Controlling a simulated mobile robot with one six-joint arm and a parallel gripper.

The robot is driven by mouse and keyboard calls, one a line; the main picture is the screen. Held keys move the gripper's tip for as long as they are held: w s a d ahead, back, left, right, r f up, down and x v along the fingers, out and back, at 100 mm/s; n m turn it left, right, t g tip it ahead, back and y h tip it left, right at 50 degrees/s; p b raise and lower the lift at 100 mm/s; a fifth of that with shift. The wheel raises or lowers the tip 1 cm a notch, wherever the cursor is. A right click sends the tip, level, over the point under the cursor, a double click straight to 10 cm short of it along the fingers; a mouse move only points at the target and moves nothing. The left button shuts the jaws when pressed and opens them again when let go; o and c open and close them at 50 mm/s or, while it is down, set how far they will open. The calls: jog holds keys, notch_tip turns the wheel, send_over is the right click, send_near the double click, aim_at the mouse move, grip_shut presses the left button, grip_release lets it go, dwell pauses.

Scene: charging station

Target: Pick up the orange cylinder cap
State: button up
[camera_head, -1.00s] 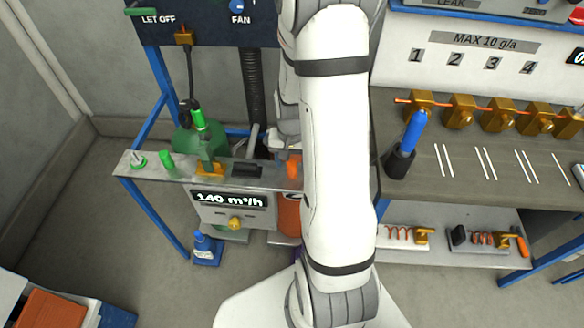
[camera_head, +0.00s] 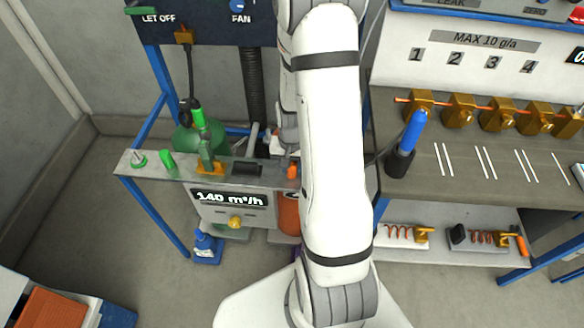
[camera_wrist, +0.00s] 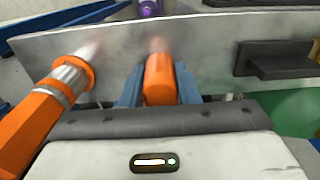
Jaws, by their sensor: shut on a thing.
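The orange cylinder cap (camera_wrist: 160,80) is between the two blue fingers of my gripper (camera_wrist: 159,88) in the wrist view. My gripper is shut on it, with one finger along each side. Behind it is the grey metal shelf (camera_wrist: 215,50); I cannot tell whether the cap touches it. In the head view, a small piece of orange (camera_head: 292,171) shows at the shelf's right end beside my arm. My arm hides the gripper's fingers there. An orange cylinder (camera_head: 288,213) stands below the shelf, partly hidden by my arm.
In the wrist view, an orange fitting with a grey ring (camera_wrist: 45,105) lies close at the left, and a dark block (camera_wrist: 275,60) at the right. In the head view, green parts (camera_head: 167,162) stand on the shelf. The workbench (camera_head: 510,160) is to the right.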

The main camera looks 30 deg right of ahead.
jog(key=shift+c, duration=0.8)
notch_tip(320, 180, up, 10)
jog(key=shift+r, duration=0.1)
dwell(0.5)
